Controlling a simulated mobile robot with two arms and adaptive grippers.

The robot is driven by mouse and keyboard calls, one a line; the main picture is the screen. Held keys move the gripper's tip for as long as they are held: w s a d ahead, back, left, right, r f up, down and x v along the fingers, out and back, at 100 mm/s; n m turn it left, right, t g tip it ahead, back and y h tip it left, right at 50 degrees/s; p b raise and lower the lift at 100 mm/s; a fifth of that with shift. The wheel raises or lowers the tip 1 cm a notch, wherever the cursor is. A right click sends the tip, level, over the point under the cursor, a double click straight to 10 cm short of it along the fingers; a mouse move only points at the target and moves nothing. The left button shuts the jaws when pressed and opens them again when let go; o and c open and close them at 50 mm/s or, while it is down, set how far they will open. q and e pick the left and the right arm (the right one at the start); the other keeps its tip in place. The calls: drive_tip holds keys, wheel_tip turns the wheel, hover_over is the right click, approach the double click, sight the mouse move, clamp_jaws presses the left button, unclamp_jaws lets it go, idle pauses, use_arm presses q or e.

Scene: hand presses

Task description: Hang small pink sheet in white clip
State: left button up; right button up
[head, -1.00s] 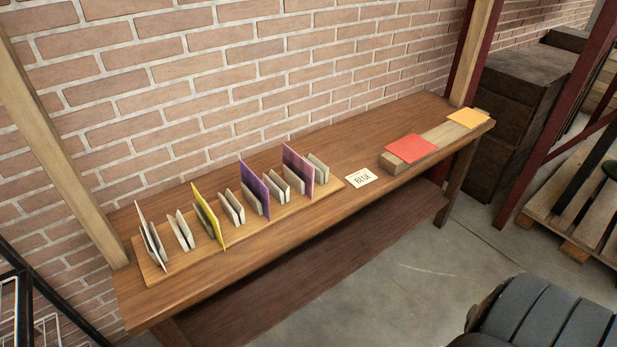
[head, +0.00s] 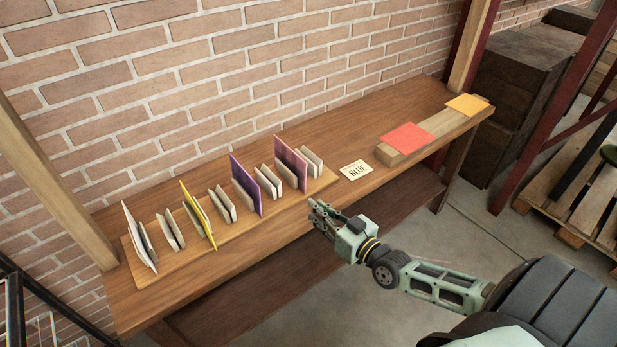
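A mauve-pink sheet (head: 291,162) stands upright among the clips at the right end of the clip board. A coral-red sheet (head: 407,138) lies flat on a wooden block; I see no other pinkish sheet. Pale grey-white clips stand in a row, among them one at the right end (head: 312,161) and one pair between the purple and pink sheets (head: 268,181). I cannot tell which clip is meant by white. My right gripper (head: 314,211) is by the table's front edge, below and right of the pink sheet, its fingers apart and empty. My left gripper is out of view.
The clip board (head: 160,272) also bears white (head: 138,236), yellow (head: 197,215) and purple sheets (head: 244,184). A card reading "BLUE" (head: 355,170) lies right of it. A yellow-orange sheet (head: 467,104) lies on the block's far end. A brick wall stands behind.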

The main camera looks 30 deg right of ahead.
drive_tip(key=d+r, duration=0.1)
drive_tip(key=d, duration=0.2)
drive_tip(key=h+b, duration=0.1)
drive_tip(key=b, duration=0.3)
approach(294, 161)
drive_tip(key=shift+m+t, duration=0.3)
drive_tip(key=shift+t, duration=0.1)
drive_tip(key=f, duration=0.1)
drive_tip(key=w+f, duration=0.1)
drive_tip(key=f, duration=0.1)
drive_tip(key=shift+w+a+f, duration=0.1)
drive_tip(key=shift+w+f, duration=0.25)
drive_tip(key=shift+w, duration=0.95)
clamp_jaws()
drive_tip(key=shift+r, duration=0.15)
wheel_tip(294, 161, up, 7)
drive_tip(key=p, duration=0.7)
